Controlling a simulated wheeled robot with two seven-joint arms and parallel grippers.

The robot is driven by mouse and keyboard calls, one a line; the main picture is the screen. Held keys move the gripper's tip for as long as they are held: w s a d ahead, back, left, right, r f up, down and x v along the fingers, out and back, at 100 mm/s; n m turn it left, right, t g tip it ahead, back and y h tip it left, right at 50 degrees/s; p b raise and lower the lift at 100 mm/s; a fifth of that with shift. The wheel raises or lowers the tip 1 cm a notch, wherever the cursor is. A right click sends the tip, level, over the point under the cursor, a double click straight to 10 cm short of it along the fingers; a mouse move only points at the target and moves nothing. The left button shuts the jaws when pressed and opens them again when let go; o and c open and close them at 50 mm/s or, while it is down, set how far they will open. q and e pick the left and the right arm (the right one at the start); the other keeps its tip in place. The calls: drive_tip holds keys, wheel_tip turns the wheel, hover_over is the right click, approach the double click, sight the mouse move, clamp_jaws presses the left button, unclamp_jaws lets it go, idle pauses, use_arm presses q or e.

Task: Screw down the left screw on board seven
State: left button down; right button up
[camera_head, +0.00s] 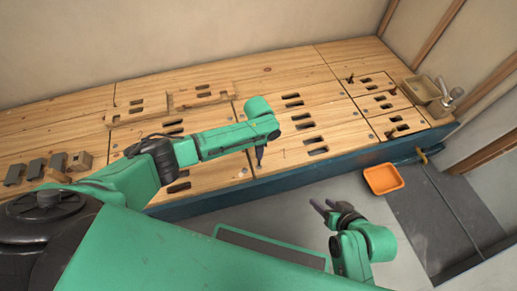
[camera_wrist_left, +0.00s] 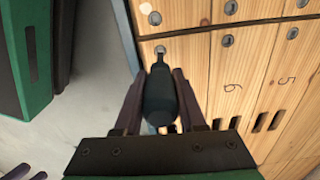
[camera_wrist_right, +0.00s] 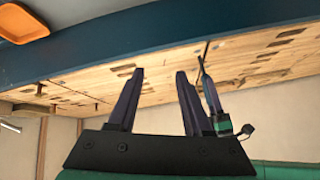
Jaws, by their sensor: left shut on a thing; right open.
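My left gripper (camera_head: 260,148) is shut on a dark, thick-handled screwdriver (camera_wrist_left: 160,97), held pointing down over the front part of the wooden boards. In the left wrist view its far end is close to a round screw head (camera_wrist_left: 160,50) near the board edge; I cannot tell if they touch. A "6" and a "5" are legible on boards to the right there; no seven is legible. The screwdriver and left gripper also show in the right wrist view (camera_wrist_right: 211,97). My right gripper (camera_head: 333,210) is open and empty, in front of the bench.
The wooden bench top (camera_head: 225,175) has several slotted boards and a blue front edge (camera_head: 310,158). Grey blocks (camera_head: 36,168) sit at its left. An orange bin (camera_head: 383,179) stands on the floor at the right. A tan basin (camera_head: 421,89) is at the right end.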

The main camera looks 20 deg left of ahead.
use_arm(q)
wheel_tip(320, 180, up, 3)
drive_tip(key=p, duration=0.3)
wheel_tip(320, 180, up, 2)
drive_tip(key=shift+r+p, duration=0.1)
drive_tip(key=shift+p, duration=1.1)
use_arm(e)
drive_tip(key=s+d+r+g+h, duration=0.1)
drive_tip(key=s+d+g, duration=0.1)
drive_tip(key=d, duration=0.2)
drive_tip(key=s+d+m+g+h, duration=0.1)
drive_tip(key=s+d+g+h, duration=0.1)
drive_tip(key=d+g, duration=0.1)
drive_tip(key=shift+s+d+r, duration=0.3)
drive_tip(key=shift+d+r, duration=0.05)
drive_tip(key=shift+d, duration=0.5)
